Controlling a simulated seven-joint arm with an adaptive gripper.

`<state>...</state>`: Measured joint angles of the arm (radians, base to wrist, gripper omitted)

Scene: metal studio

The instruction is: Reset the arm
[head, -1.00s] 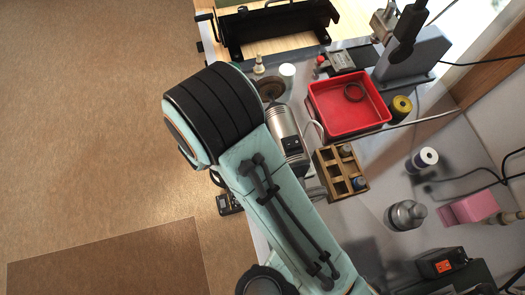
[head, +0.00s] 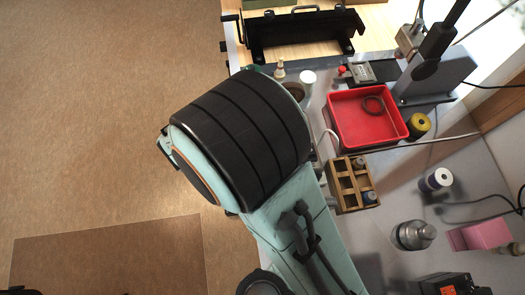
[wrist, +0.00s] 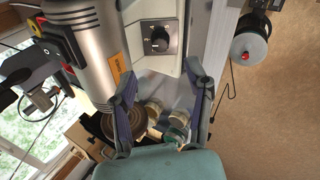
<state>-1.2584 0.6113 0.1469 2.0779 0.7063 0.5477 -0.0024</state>
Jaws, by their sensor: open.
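My gripper (wrist: 162,78) shows in the wrist view with its two dark fingers spread apart and nothing between them. A silver cylindrical machine (wrist: 92,55) and a pale box with a black dial (wrist: 160,38) lie beyond the fingers. In the head view my teal and black arm fills the middle and hides part of the bench. The gripper itself is hidden or out of frame there.
A red tray (head: 345,135) holding a dark ring, a wooden compartment box (head: 346,196), a yellow spool (head: 419,125), a silver weight-like object (head: 414,235) and a pink block (head: 480,236) stand on the bench.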

